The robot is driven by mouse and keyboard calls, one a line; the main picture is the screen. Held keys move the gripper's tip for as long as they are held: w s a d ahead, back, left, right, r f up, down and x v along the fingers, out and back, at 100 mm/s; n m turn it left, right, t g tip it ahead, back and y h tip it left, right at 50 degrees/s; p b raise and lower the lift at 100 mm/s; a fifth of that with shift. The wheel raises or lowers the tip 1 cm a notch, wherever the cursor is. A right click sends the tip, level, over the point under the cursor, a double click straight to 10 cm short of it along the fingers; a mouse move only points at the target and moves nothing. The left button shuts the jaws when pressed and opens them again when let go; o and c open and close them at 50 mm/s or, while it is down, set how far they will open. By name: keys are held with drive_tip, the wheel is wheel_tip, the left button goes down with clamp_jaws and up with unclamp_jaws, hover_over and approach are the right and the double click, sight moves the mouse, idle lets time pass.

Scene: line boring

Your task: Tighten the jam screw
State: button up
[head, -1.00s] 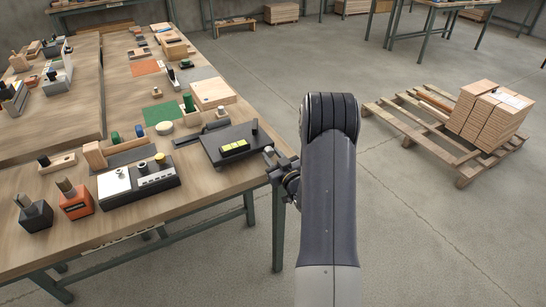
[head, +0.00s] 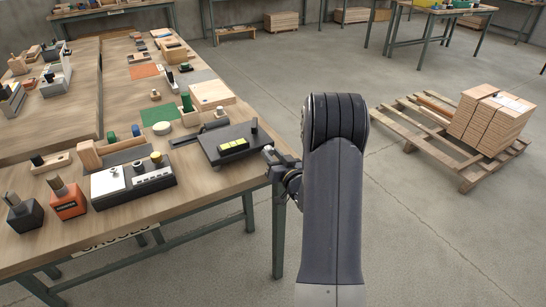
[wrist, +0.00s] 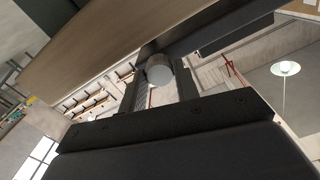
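A dark block fixture (head: 212,150) with a yellow insert (head: 233,145) sits at the right edge of the wooden table. A pale round screw head (head: 268,149), which looks like the jam screw, shows at its right side beside my gripper (head: 275,158). My arm hides part of the gripper in the head view.
A black-and-white box with knobs (head: 132,180), an orange block (head: 67,199) and a dark block (head: 24,215) stand at the table's front. A pallet with stacked boxes (head: 490,118) is on the floor to the right. Open floor lies between.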

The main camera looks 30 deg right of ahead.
drive_tip(key=o, duration=0.5)
drive_tip(key=shift+c, duration=0.2)
drive_tip(key=s+b, duration=0.2)
drive_tip(key=s, duration=0.8)
drive_tip(key=shift+s+d, duration=0.2)
drive_tip(key=shift+s, duration=0.2)
drive_tip(key=shift+w, duration=0.1)
drive_tip(key=w, duration=0.3)
drive_tip(key=w+p, duration=0.1)
drive_tip(key=w, duration=0.3)
drive_tip(key=w+p, duration=0.1)
drive_tip(key=w, duration=0.3)
drive_tip(key=shift+a+r, duration=0.1)
drive_tip(key=shift+a, duration=0.15)
drive_tip(key=shift+s+n+p, duration=0.2)
drive_tip(key=shift+n+p, duration=0.3)
drive_tip(key=shift+p, duration=0.2)
drive_tip(key=shift+n, duration=0.3)
